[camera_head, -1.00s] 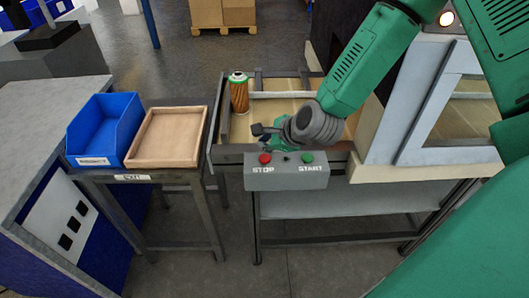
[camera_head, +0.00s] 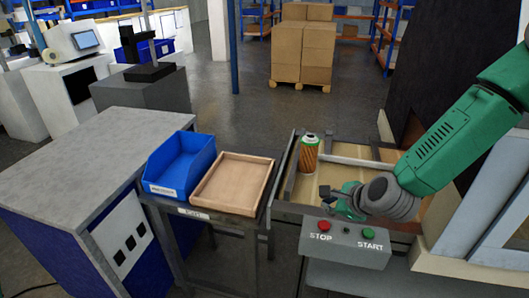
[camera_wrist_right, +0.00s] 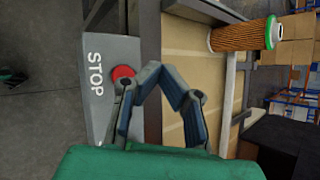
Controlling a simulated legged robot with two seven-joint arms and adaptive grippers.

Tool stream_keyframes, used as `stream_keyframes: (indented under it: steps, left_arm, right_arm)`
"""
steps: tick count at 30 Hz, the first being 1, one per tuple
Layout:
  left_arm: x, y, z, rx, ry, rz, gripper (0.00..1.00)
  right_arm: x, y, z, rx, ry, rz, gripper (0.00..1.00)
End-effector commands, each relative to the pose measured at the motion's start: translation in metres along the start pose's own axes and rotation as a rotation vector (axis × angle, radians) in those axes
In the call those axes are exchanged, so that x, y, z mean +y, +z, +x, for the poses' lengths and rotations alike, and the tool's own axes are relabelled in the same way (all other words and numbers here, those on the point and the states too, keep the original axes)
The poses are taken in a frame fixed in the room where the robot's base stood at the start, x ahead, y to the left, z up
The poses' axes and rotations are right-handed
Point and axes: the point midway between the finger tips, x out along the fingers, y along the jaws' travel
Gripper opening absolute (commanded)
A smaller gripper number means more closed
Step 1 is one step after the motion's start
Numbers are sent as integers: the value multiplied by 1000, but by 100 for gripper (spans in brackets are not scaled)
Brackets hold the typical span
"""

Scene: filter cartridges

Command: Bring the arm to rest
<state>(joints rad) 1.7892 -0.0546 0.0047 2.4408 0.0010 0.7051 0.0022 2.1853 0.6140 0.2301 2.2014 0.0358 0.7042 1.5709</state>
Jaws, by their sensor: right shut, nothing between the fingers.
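My right arm comes in from the right in the head view. Its right gripper (camera_head: 342,200) hangs above the front edge of the conveyor tray, just behind the control box. In the right wrist view the right gripper (camera_wrist_right: 162,75) has its fingertips together with nothing between them. A filter cartridge (camera_head: 309,154), orange-brown with a white and green top, stands upright in the tray, apart from the gripper. It also shows in the right wrist view (camera_wrist_right: 240,36). My left gripper is not in view.
The control box (camera_head: 345,243) has a red STOP button (camera_head: 324,226) and a green START button (camera_head: 369,234), close to the gripper. A blue bin (camera_head: 180,165) and an empty wooden tray (camera_head: 233,183) stand on a small table to the left. Stacked boxes (camera_head: 303,50) stand behind.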

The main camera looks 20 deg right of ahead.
Motion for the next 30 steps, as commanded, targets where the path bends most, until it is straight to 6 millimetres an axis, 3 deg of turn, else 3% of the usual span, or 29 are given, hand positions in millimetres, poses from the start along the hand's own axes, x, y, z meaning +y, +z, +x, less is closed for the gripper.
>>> stream_keyframes:
  steps: [2,5,8,11,15,18,25,26,27,30]
  left_arm:
    - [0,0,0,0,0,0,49]
    - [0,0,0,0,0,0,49]
    - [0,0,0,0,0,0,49]
    - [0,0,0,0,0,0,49]
    - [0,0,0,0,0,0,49]
    - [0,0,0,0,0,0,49]
    - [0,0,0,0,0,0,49]
    - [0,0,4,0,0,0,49]
    - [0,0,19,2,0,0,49]
    - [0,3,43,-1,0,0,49]
  right_arm:
    - [4,-1,0,4,7,-17,0]
    - [26,-11,1,27,50,-132,0]
    - [72,-33,0,64,151,-388,0]
    - [132,-65,-10,80,304,-743,0]
    - [202,-110,-37,32,528,-1220,0]
    - [237,-136,-59,-38,663,-1492,0]
    - [292,-183,-111,-272,927,-1988,0]
    - [297,-188,-111,-298,944,-2029,0]
    - [301,-192,-96,-286,923,-2025,0]
    - [311,-200,-76,-284,913,-2039,0]
